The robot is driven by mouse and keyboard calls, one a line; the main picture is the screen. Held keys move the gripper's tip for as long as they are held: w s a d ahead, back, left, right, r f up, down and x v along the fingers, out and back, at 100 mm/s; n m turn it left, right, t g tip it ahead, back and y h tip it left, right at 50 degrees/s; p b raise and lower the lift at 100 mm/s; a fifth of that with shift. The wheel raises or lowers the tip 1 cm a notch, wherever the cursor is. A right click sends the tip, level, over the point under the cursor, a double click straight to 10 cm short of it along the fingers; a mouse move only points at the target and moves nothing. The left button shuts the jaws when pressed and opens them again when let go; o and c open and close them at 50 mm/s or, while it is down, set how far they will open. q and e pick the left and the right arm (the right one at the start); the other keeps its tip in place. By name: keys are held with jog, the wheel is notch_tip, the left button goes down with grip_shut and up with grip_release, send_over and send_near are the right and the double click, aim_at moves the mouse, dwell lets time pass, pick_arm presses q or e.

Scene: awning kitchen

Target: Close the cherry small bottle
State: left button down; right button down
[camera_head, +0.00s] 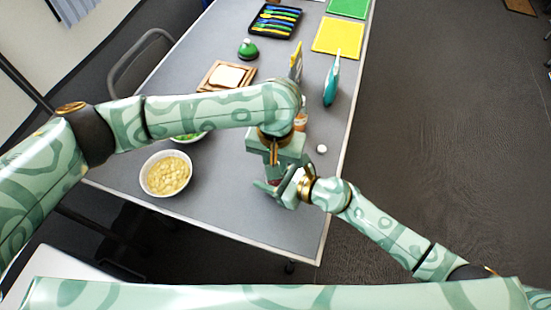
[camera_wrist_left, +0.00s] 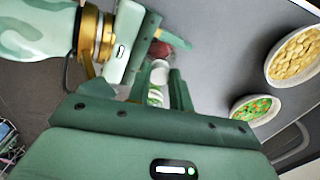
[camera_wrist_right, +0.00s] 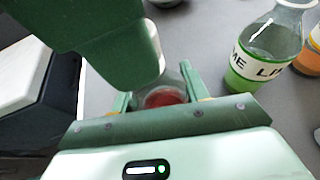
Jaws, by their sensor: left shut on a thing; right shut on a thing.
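The cherry small bottle shows as red contents behind clear glass in the right wrist view (camera_wrist_right: 164,98), between the fingers of my right gripper (camera_wrist_right: 160,95), which is shut on it. In the head view only a bit of red (camera_head: 274,181) shows. My left gripper (camera_head: 276,164) is just above it; in the left wrist view (camera_wrist_left: 162,85) its fingers are shut on a small white cap (camera_wrist_left: 160,72). The red bottle (camera_wrist_left: 180,44) shows beyond the cap. Whether cap and bottle touch is hidden.
A lime bottle (camera_wrist_right: 262,55) and an orange one (camera_wrist_right: 308,60) stand close to my right gripper. Another white cap (camera_head: 321,149) lies on the grey table (camera_head: 225,205). A bowl of pale pieces (camera_head: 166,173) and a bread board (camera_head: 226,77) are left; the table's front is clear.

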pick_arm(q)
jog(key=m, duration=0.7)
jog(key=shift+a, duration=0.1)
jog(key=m, duration=0.6)
jog(key=shift+w, duration=0.15)
jog(key=m, duration=0.6)
jog(key=shift+w, duration=0.1)
jog(key=m, duration=0.6)
jog(key=shift+m, duration=0.3)
jog(key=m, duration=1.8)
jog(key=shift+d+f+m, duration=0.1)
jog(key=shift+d+m, duration=0.15)
jog(key=shift+m, duration=0.15)
jog(key=m, duration=0.7)
